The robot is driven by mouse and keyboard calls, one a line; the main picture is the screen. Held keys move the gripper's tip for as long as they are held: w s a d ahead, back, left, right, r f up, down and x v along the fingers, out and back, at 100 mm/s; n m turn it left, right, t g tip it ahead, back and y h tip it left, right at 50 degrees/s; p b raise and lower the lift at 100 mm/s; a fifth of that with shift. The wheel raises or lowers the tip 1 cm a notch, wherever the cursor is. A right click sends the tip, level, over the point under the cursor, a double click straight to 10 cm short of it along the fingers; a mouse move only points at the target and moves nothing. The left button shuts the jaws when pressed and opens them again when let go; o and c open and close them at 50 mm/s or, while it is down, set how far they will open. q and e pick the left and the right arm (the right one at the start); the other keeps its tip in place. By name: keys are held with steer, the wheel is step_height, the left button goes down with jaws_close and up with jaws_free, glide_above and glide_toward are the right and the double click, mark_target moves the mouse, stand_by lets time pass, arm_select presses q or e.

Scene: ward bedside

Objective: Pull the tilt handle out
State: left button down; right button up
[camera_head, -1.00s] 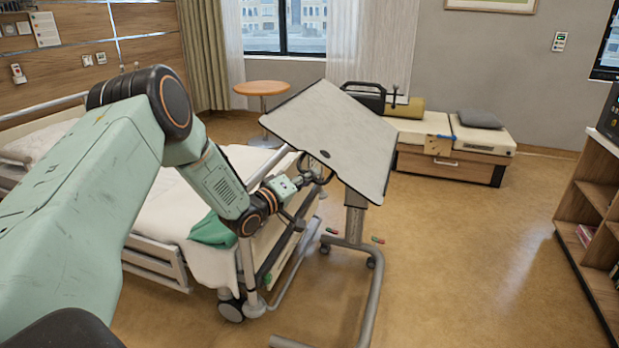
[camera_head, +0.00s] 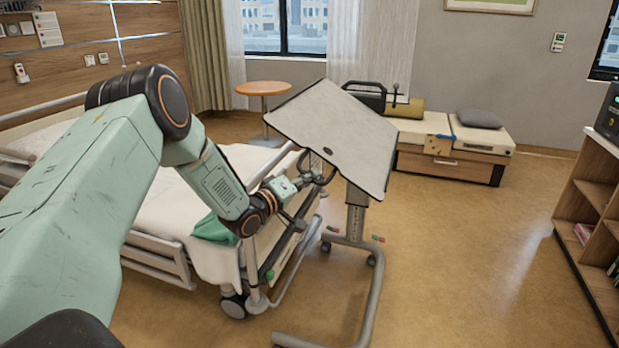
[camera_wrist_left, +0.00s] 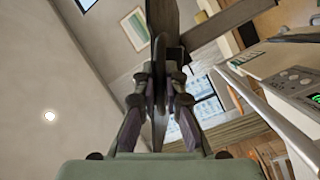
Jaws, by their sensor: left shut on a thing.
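The overbed table's grey top (camera_head: 335,130) is tilted steeply on its column (camera_head: 355,222), to the right of the bed. My left gripper (camera_head: 323,173) is at the near left edge of the top, by its underside. In the left wrist view my left gripper (camera_wrist_left: 160,85) is shut on a thin dark piece, which I take to be the tilt handle (camera_wrist_left: 159,55). In the head view the handle is too small and covered to make out. My right gripper is not in view.
The bed (camera_head: 170,215) with its side rail lies close under my left arm. A round wooden table (camera_head: 263,89) and a low bench (camera_head: 450,165) stand behind. A bookshelf (camera_head: 590,200) is at the right. The floor between is clear.

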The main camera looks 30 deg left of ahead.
arm_select(q)
steer(key=shift+s+f, duration=0.1)
steer(key=shift+f, duration=0.15)
steer(key=c, duration=1.9)
jaws_free()
steer(key=shift+d, duration=0.1)
steer(key=o, duration=0.5)
steer(key=shift+s+r, duration=0.2)
steer(key=shift+r, duration=0.1)
steer(key=shift+w+f, duration=0.2)
steer(key=shift+w, duration=0.1)
steer(key=s+a, duration=0.1)
steer(key=s, duration=1.1)
steer(key=shift+a, duration=0.4)
